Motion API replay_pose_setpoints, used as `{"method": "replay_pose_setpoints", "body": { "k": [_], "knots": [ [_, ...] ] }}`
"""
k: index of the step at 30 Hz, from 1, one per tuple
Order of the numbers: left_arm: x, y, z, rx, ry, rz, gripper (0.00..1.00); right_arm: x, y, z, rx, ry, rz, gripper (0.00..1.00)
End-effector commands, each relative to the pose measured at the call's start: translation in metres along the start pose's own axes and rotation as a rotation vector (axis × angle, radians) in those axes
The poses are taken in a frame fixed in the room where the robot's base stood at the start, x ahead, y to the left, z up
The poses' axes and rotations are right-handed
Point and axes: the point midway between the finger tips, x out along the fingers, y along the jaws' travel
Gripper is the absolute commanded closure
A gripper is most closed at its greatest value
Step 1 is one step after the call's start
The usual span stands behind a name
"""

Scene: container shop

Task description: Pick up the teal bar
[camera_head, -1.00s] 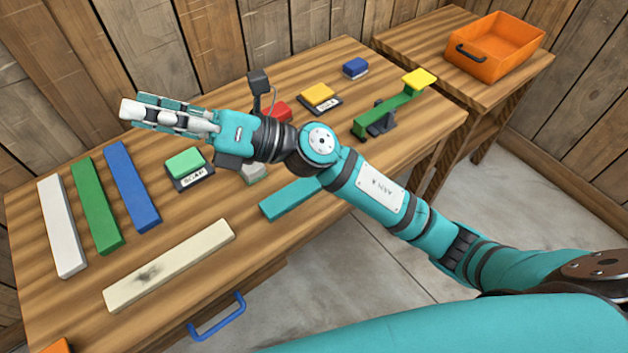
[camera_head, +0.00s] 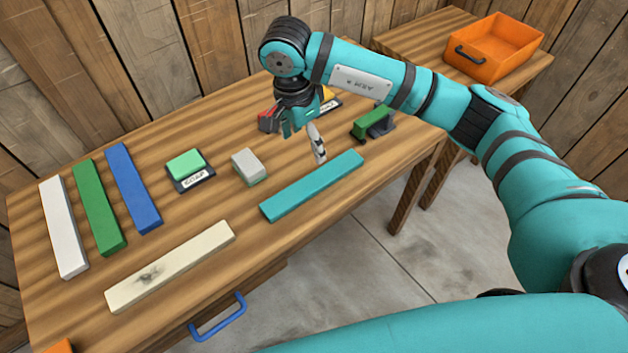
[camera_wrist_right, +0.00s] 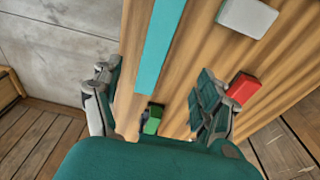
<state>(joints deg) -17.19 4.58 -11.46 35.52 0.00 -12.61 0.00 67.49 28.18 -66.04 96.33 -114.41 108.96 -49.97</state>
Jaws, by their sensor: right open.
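The teal bar (camera_head: 312,186) lies flat on the wooden table near its front edge, in the head view. It also shows in the right wrist view (camera_wrist_right: 163,50), running up from between the fingers. My right gripper (camera_head: 304,142) points down above the table, just behind the bar and apart from it. In the right wrist view the right gripper (camera_wrist_right: 158,105) is open, with nothing between its fingers. My left gripper is not in view.
A grey-white block (camera_head: 248,166) and a green block on a labelled base (camera_head: 186,165) stand left of the gripper. White (camera_head: 63,227), green (camera_head: 98,207), blue (camera_head: 132,188) and cream (camera_head: 170,266) bars lie further left. An orange bin (camera_head: 497,48) is on a side table.

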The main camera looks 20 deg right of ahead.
Motion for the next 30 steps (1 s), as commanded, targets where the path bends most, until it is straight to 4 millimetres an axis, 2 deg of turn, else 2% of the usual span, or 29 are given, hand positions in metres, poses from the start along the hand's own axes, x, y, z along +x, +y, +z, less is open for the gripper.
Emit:
{"method": "replay_pose_setpoints", "body": {
  "k": [6,10,19,24,30],
  "knots": [
    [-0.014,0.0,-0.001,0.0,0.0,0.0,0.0,0.047,0.002,0.0,0.002,-0.004,0.005,0.25],
    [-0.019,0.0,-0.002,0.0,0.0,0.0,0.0,0.071,0.002,0.001,0.001,-0.004,0.004,0.25],
    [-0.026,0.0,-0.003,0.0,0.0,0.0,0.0,0.095,0.003,0.001,0.001,-0.004,0.003,0.25],
    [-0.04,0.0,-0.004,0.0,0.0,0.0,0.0,0.119,0.008,0.0,0.001,-0.005,0.005,0.25],
    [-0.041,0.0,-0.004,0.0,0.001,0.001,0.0,0.139,0.006,0.0,0.001,-0.004,-0.001,0.25]
  ]
}}
